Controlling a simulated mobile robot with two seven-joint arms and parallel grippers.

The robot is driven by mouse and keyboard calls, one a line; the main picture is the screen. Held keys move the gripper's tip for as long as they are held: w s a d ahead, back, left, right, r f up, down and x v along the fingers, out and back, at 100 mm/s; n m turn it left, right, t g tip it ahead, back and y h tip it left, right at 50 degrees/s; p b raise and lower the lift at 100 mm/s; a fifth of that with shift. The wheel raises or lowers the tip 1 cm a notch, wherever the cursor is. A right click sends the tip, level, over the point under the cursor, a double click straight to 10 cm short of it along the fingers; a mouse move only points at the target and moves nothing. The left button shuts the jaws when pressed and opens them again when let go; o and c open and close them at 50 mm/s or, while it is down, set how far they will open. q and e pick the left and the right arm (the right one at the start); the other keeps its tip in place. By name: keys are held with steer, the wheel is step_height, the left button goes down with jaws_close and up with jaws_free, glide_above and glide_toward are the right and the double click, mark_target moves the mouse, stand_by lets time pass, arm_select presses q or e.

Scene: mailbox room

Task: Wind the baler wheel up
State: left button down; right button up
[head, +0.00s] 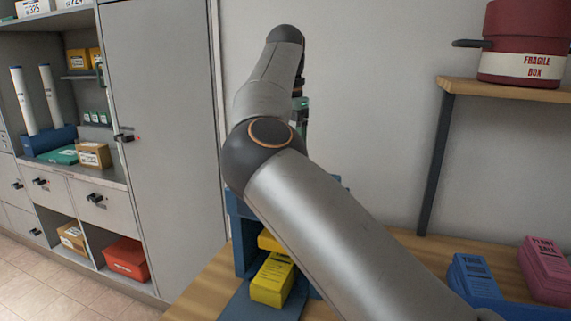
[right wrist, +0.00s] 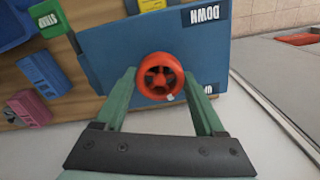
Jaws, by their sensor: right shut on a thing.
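The baler wheel (right wrist: 160,77) is a small red spoked wheel on the top of the blue baler in the right wrist view. My right gripper (right wrist: 159,80) has its two green fingers on either side of the wheel, shut on it. In the head view the blue baler (head: 243,232) is partly hidden behind my right arm, and the wheel is hidden. Yellow bundles (head: 272,281) sit in the baler. My left gripper is not in view.
Blue (head: 470,277) and pink (head: 545,270) bundles stand on the wooden table at the right. A wall shelf (head: 510,89) holds a red FRAGILE BOX pot (head: 525,45). A tall grey cabinet (head: 160,130) stands left of the table.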

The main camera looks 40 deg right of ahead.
steer(key=shift+n+b, duration=0.45)
steer(key=shift+n, duration=0.45)
steer(key=shift+n+b, duration=0.5)
steer(key=shift+n, duration=0.3)
steer(key=shift+n+b, duration=0.45)
steer(key=shift+n, duration=0.35)
steer(key=shift+r+b, duration=0.1)
steer(key=shift+b, duration=0.2)
steer(key=shift+n, duration=0.3)
steer(key=o, duration=1.3)
steer(key=shift+o, duration=0.2)
